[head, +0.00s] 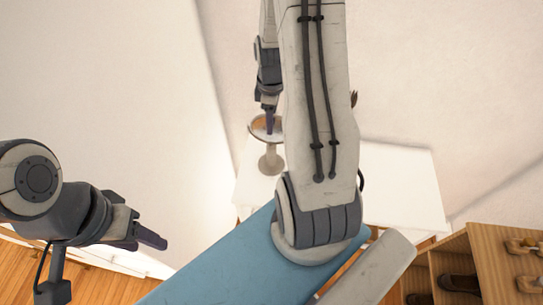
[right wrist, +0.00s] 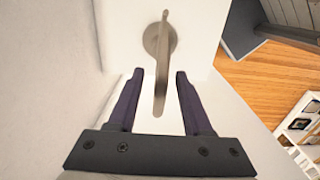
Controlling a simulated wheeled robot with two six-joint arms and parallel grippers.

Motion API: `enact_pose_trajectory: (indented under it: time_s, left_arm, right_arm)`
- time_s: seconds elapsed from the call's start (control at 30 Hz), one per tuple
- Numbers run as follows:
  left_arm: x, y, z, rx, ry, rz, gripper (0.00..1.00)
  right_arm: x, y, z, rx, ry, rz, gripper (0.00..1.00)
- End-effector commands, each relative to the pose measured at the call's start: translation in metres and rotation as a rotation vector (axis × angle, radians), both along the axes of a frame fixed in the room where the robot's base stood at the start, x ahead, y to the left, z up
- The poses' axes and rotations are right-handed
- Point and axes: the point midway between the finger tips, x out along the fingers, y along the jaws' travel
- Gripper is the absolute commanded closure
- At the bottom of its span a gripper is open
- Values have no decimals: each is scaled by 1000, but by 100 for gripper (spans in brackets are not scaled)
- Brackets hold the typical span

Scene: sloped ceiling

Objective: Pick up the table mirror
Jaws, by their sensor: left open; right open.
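The table mirror (head: 270,160) stands on the white table in the head view, with a round top on a grey stem and base. My right gripper (head: 269,117) is at its round top, partly covering it. In the right wrist view the mirror (right wrist: 161,65) shows as a narrow, nearly edge-on shape above its round base. My right gripper (right wrist: 160,72) is open, with one finger on each side of the mirror's near part and visible gaps to both. My left gripper (head: 150,238) is open and empty at the lower left, away from the table.
The white table (head: 405,185) stands against the wall, its top partly hidden by my right arm. A small dark object (head: 354,98) shows behind that arm. A wooden shelf (head: 480,262) with shoes stands at the lower right. Wooden floor (right wrist: 268,78) lies beyond the table.

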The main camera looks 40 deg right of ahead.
Motion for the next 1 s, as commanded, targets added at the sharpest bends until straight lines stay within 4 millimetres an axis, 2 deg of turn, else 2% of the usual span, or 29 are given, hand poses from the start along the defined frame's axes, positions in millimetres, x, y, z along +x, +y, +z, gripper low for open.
enact_pose_trajectory:
  time_s: [0.13,0.37,0.4,0.5,1.0]
  left_arm:
    - [0,0,3,0,0,0,50]
    - [0,0,2,0,0,0,50]
    - [0,0,2,0,0,0,50]
    - [0,0,2,0,0,0,50]
    - [0,0,2,0,0,0,50]
  right_arm:
    - [0,0,-12,1,1,0,50]
    - [0,0,-13,-1,-1,0,50]
    - [0,0,-13,-1,-1,0,65]
    - [0,0,-13,-1,-1,-1,100]
    - [0,0,-12,-1,-1,-1,100]
